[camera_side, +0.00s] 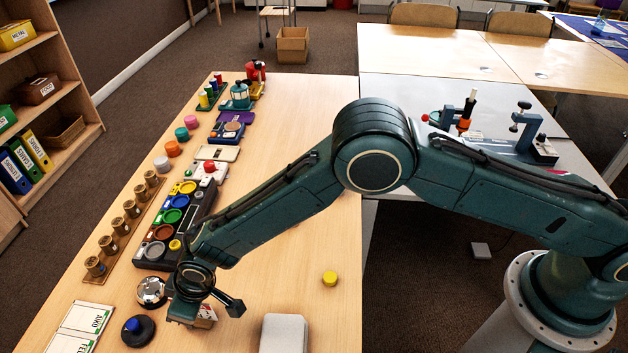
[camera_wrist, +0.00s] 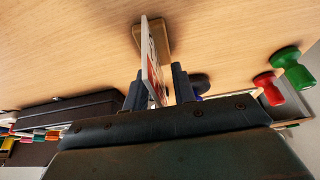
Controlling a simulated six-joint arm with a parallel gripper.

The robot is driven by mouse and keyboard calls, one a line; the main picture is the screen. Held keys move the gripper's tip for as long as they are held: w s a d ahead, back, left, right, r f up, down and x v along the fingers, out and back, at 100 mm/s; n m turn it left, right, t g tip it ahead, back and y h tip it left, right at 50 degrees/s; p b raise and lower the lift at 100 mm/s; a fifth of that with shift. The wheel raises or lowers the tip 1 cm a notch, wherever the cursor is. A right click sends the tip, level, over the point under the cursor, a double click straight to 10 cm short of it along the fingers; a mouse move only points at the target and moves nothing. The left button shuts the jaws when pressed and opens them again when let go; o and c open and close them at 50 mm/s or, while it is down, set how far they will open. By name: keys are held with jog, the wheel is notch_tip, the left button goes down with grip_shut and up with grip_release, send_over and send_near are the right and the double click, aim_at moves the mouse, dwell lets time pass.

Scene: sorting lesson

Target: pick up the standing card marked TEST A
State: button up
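A standing white card with red marks (camera_wrist: 152,62) rises from a small wooden base (camera_wrist: 153,38) in the wrist view. It is seen nearly edge-on, so I cannot read its lettering. My gripper (camera_wrist: 159,90) has one dark finger on each side of the card and looks open, with a narrow gap showing beside the card. In the side view my gripper (camera_side: 190,308) is low over the front of the table. Part of a white and red card (camera_side: 207,314) shows beside it; the rest is hidden by the gripper.
A silver dome (camera_side: 151,291) and a black disc with a blue knob (camera_side: 138,330) stand close left of my gripper. White boards (camera_side: 85,318) lie farther left. A grey block (camera_side: 284,333) and a yellow cylinder (camera_side: 330,278) are to the right. A black tray (camera_side: 205,210) lies behind.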

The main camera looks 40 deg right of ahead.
grip_shut()
jog(key=shift+r, duration=0.15)
notch_tip(320, 180, up, 20)
dwell(0.7)
dwell(0.4)
